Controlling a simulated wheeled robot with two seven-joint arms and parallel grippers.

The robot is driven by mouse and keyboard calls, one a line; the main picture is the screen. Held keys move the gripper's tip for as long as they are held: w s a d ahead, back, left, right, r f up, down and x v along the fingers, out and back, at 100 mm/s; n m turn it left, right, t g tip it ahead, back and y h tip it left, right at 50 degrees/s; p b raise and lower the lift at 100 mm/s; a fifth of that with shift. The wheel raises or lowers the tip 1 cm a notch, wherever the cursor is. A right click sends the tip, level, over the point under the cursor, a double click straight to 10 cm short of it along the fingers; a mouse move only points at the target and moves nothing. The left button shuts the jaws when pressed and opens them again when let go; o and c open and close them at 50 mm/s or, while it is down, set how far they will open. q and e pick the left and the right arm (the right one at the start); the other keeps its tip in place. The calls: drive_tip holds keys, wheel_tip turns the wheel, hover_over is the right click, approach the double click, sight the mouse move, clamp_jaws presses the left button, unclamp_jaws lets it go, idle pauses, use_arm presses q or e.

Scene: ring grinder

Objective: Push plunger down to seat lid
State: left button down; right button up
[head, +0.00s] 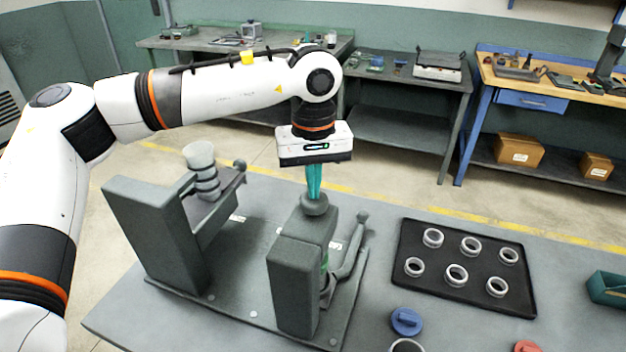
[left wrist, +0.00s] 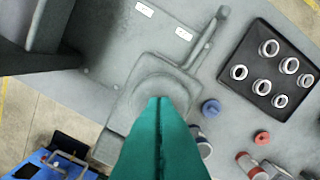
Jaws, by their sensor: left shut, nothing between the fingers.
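The plunger (head: 315,204) is a dark grey round knob on top of the right-hand grey press (head: 295,280). My left gripper (head: 313,194) points straight down with its teal fingers together and empty. Its tips are right at the top of the plunger; I cannot tell whether they touch. In the left wrist view, the shut fingers (left wrist: 158,101) cover part of the round plunger top (left wrist: 178,92). A lid under the plunger cannot be made out, as the press body hides that place. My right gripper is not in view.
A second grey stand (head: 150,235) with a pale funnel (head: 200,155) is at left. A crank handle (head: 352,250) sticks up right of the press. A black tray (head: 470,297) of several rings, a blue knobbed part (head: 406,321) and a red one (head: 527,346) lie at right.

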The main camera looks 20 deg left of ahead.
use_arm(q)
drive_tip(key=shift+s+f, duration=0.15)
drive_tip(key=shift+f, duration=0.2)
drive_tip(key=shift+r+p, duration=0.55)
drive_tip(key=shift+r, duration=0.3)
wheel_tip(320, 180, up, 8)
drive_tip(key=p, duration=0.4)
drive_tip(key=shift+f, duration=0.15)
